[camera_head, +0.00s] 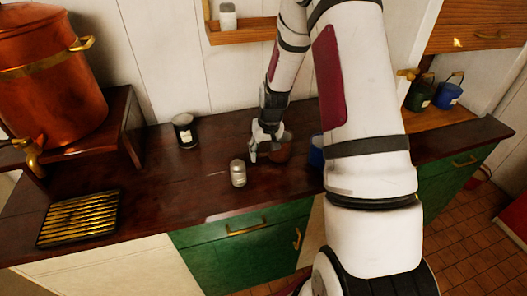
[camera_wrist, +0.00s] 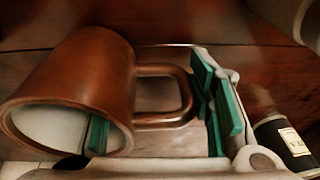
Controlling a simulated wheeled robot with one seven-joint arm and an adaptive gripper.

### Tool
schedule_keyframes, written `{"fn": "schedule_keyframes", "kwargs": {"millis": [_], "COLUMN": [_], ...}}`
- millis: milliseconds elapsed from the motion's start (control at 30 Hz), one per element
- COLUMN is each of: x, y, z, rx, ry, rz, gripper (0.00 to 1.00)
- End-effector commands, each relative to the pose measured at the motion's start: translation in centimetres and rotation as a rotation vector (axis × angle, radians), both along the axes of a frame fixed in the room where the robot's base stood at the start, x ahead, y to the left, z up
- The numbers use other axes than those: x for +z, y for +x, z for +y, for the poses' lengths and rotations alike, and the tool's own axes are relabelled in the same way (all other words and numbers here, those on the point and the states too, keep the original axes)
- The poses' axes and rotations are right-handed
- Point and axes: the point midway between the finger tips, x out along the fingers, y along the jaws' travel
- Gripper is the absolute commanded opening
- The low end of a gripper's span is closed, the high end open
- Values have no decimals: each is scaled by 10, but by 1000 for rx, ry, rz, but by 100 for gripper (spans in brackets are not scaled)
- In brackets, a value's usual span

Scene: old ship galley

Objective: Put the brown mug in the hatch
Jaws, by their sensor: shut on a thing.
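The brown mug (camera_head: 281,152) is at my gripper (camera_head: 262,150), low over the middle of the dark counter, partly hidden by the fingers. In the wrist view the brown mug (camera_wrist: 85,70) looks tilted, its pale inside facing the lower left. My gripper (camera_wrist: 160,118) is shut on the mug: one green pad shows at the mug's mouth, the other pads are right of its handle. I cannot tell whether the mug touches the counter. An open recess (camera_head: 432,118) at the right, below a wooden panel, may be the hatch; a green mug and a blue mug stand in it.
A pale shaker (camera_head: 238,173) stands just left of my gripper. A dark labelled jar (camera_head: 185,131) stands farther back. A blue thing (camera_head: 317,153) is half hidden behind my arm. A copper boiler (camera_head: 50,75) and brass grate (camera_head: 78,218) are at the left.

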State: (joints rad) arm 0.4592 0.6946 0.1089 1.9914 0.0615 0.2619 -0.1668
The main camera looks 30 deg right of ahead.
Motion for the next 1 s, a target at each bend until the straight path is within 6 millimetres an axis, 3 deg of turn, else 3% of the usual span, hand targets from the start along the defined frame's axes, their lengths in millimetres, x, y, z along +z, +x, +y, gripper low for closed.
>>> {"fn": "schedule_keyframes", "kwargs": {"millis": [367, 400, 500, 833, 1000], "x": [-6, -7, -6, -4, 11], "y": [1, 0, 0, 0, -2], "z": [0, 0, 0, 0, -1], "rx": [0, 0, 0, 0, 0], "ry": [-1, 0, 0, -1, -2], "rz": [-2, -1, -1, -2, -4], "gripper": [0, 50, 68, 68, 68]}}
